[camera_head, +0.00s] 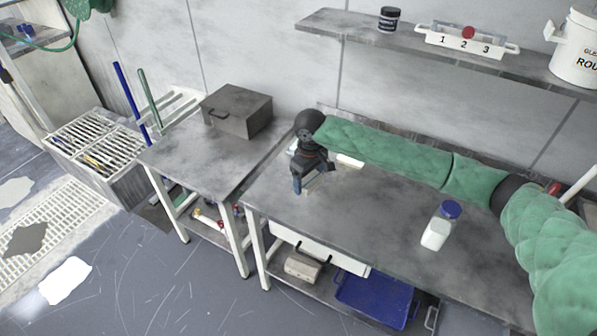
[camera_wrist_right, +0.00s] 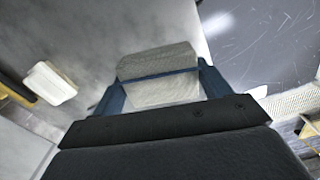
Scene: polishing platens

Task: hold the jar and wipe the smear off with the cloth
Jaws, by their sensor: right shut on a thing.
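A white jar with a blue lid (camera_head: 436,232) stands upright on the grey bench, apart from any gripper. No smear can be made out on it at this size. My right gripper (camera_head: 306,187), on the green-sleeved arm, points down at the left end of the bench. In the right wrist view its blue fingers are shut on a pale grey woven cloth (camera_wrist_right: 158,62). The cloth is mostly hidden by the gripper in the head view. My left gripper is not in view.
A white block (camera_head: 350,160) lies on the bench near the wall and also shows in the wrist view (camera_wrist_right: 48,83). A dark metal box (camera_head: 237,110) sits on the side table. The wall shelf holds a black jar (camera_head: 389,18), a numbered rack (camera_head: 466,41) and a white bucket (camera_head: 577,55).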

